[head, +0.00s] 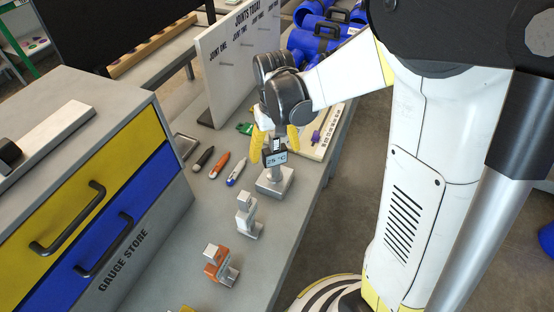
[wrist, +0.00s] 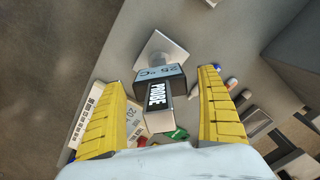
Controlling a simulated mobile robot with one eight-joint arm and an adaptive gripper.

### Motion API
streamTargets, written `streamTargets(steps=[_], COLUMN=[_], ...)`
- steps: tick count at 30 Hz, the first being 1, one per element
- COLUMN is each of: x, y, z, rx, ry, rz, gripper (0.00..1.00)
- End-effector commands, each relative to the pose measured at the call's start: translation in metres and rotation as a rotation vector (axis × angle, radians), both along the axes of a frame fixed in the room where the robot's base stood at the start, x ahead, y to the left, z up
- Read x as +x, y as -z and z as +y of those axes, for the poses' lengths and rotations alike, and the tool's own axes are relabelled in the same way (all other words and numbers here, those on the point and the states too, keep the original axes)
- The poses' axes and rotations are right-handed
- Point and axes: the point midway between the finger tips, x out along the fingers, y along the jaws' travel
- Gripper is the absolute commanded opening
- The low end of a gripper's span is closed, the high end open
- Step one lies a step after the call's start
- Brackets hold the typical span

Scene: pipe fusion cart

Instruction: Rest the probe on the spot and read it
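The probe (head: 275,156) has a dark head with a pale display that reads 25 °C. It stands upright on a square grey metal base (head: 268,187) on the grey bench top. In the wrist view the probe (wrist: 158,92) shows the label PROBE on its top. My gripper (head: 275,145) points down with one yellow finger on each side of the probe. In the wrist view the fingers (wrist: 165,105) are apart, with a gap on both sides of the probe. I cannot pick out the spot for sure.
A grey metal piece (head: 249,216) and an orange one (head: 221,266) stand nearer on the bench. A white board (head: 238,60) stands behind. A gauge cabinet (head: 95,190) with yellow and blue drawers is at left.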

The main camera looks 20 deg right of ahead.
Motion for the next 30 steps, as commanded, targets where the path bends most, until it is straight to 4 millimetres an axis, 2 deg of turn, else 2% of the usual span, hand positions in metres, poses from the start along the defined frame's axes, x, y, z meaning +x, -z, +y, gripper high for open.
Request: streamTargets(steps=[8,11,21,25,30], x=[0.001,0.000,0.000,0.000,0.000], y=[-0.007,-0.022,-0.096,-0.113,-0.121], z=[0.000,0.000,0.000,0.000,0.000], rx=[0.000,0.000,0.000,0.000,0.000], ry=[0.000,0.000,0.000,0.000,0.000], rz=[-0.001,-0.001,0.000,0.000,0.000], gripper=[0.86,0.86,0.86,0.86,0.86])
